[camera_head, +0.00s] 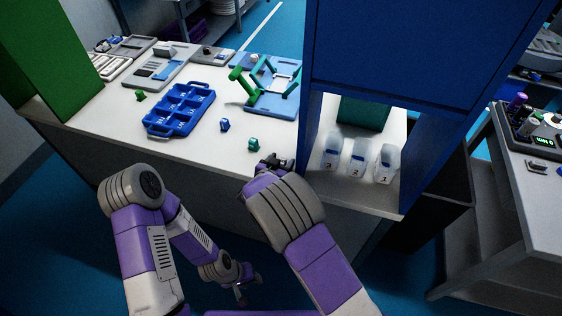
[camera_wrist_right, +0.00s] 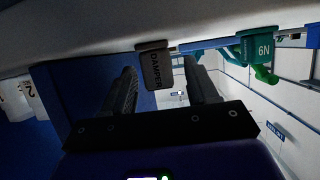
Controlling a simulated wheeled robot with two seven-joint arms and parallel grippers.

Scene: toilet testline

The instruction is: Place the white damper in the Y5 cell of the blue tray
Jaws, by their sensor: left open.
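In the right wrist view, a block labelled "DAMPER" (camera_wrist_right: 155,70) looks grey in shadow and touches the pale table surface at the top of the picture. My right gripper (camera_wrist_right: 162,75) has its two fingers apart, one on each side of the block, with gaps showing. In the head view my right gripper (camera_head: 276,163) is at the table's front edge, and I cannot make out the damper there. The blue tray (camera_head: 206,92) lies on the table farther left, its cell labels too small to read. My left gripper (camera_head: 241,292) is open and empty, low in front of the table.
A green part (camera_head: 254,144) and a blue part (camera_head: 224,125) stand between tray and right gripper. A green-framed fixture (camera_head: 270,85) is behind. Clear numbered bins (camera_head: 357,160) sit right, inside a blue cabinet (camera_head: 420,45). Another small green part (camera_head: 140,96) is left of the tray.

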